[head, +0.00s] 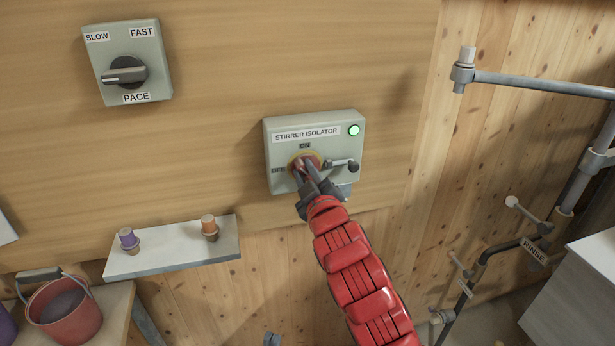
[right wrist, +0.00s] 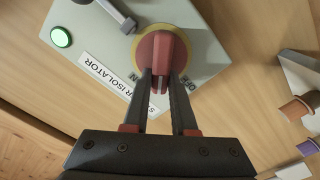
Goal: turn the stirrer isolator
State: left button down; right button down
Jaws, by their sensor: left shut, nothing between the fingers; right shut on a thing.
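The stirrer isolator (head: 283,152) is a pale grey-green box on the wooden wall, with a lit green lamp at its upper right. Its red handle (right wrist: 165,50) sits on a yellow ring, with ON above and OFF at left in the head view. My right gripper (head: 302,170) is shut on the red handle, one finger on each side in the right wrist view (right wrist: 161,82). There the handle's near end lies between the ON and OFF labels. The fingers hide part of the handle in the head view. My left gripper is not in view.
A grey lever (head: 342,163) sticks out on the isolator's right side, close to my gripper. A pace switch (head: 125,72) is at upper left. Rinse pipes (head: 540,85) stand at right.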

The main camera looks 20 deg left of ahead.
jog(key=shift+a+n, duration=0.1)
jog(key=shift+n, duration=0.9)
jog(key=n, duration=0.2)
jog(key=shift+s+a+f+n+p, duration=0.1)
jog(key=shift+s+f+n+p, duration=0.05)
jog(key=shift+n+p, duration=0.25)
jog(key=shift+a+f+n+p, duration=0.1)
jog(key=shift+f+n+p, duration=0.15)
jog(key=shift+n+p, duration=0.7)
jog(key=shift+f+n+p, duration=0.2)
jog(key=shift+f+n, duration=0.05)
jog(key=shift+n, duration=1.4)
jog(key=c, duration=0.7)
grip_release()
jog(key=shift+s, duration=0.1)
